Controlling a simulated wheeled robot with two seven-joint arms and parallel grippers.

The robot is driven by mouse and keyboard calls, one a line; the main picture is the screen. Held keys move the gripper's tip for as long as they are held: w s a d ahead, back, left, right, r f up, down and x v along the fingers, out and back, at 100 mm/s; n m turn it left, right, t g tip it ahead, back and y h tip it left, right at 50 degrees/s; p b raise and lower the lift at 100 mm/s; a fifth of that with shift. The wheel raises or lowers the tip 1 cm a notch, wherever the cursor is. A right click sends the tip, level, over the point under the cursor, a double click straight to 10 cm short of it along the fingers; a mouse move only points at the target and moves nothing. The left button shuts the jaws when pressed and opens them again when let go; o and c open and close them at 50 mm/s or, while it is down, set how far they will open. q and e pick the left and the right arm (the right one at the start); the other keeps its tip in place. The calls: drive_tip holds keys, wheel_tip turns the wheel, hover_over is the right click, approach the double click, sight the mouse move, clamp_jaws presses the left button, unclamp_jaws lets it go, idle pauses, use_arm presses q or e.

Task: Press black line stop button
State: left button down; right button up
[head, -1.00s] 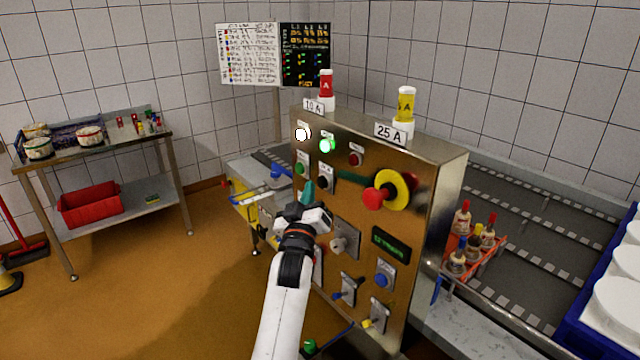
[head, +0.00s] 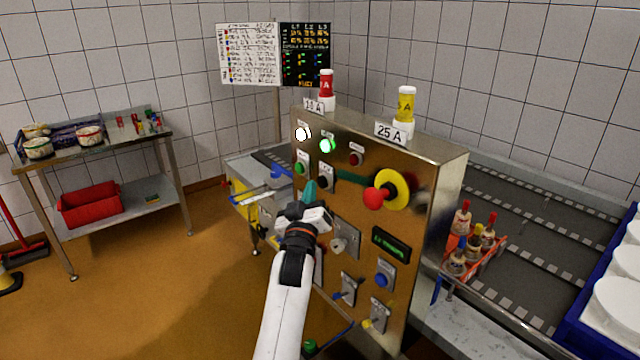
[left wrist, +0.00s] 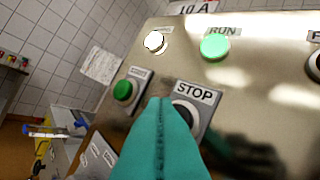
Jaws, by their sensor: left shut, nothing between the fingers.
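The black stop button (head: 325,183) sits on the steel control panel (head: 408,215), right of a green button (head: 301,168). In the left wrist view the black button (left wrist: 184,112) shows under its STOP label (left wrist: 198,91), partly hidden behind my fingers. My left gripper (head: 309,190) is shut and empty, with its teal fingertips just below and left of the black button in the head view. In the left wrist view the shut fingertips (left wrist: 160,101) point at the panel beside the button. Whether they touch it I cannot tell. My right gripper is not in view.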

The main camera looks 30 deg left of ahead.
use_arm(q)
drive_tip(key=shift+w+d, duration=0.1)
drive_tip(key=shift+w, duration=0.2)
drive_tip(key=shift+w+d, duration=0.2)
drive_tip(key=shift+w, duration=0.25)
idle(0.7)
drive_tip(key=shift+s, duration=0.15)
drive_tip(key=shift+s+a+p, duration=0.3)
drive_tip(key=shift+s+a, duration=0.05)
drive_tip(key=shift+s, duration=0.35)
drive_tip(key=s, duration=0.1)
drive_tip(key=s+a+p, duration=0.1)
drive_tip(key=s, duration=0.1)
drive_tip(key=s+a+p, duration=0.1)
drive_tip(key=shift+s, duration=0.3)
idle(0.8)
